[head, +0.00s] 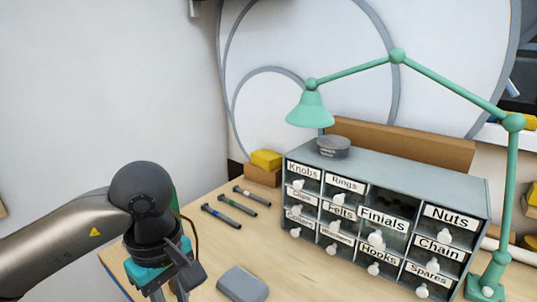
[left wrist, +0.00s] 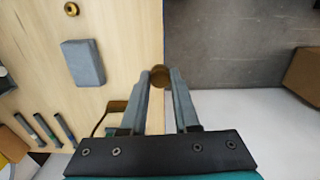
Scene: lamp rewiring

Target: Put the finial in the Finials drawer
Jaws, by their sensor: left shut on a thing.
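My left gripper (head: 168,296) points down at the front left of the table in the head view, with its fingertips cut off by the lower edge. In the left wrist view its fingers (left wrist: 160,78) are shut on a small round brass piece, the finial (left wrist: 160,72), held at the tips by the table's edge. The Finials drawer (head: 383,219) is in the grey drawer cabinet at the right. It looks pulled out, with a dark opening behind its label. The gripper is well to the left of it. My right gripper is not in view.
A green lamp (head: 311,108) arches over the cabinet (head: 440,182), with a grey round tin (head: 333,147) on top. A grey block (head: 242,284) and several dark tools (head: 238,204) lie on the table (head: 205,200). A brass ring (left wrist: 71,9) shows in the wrist view.

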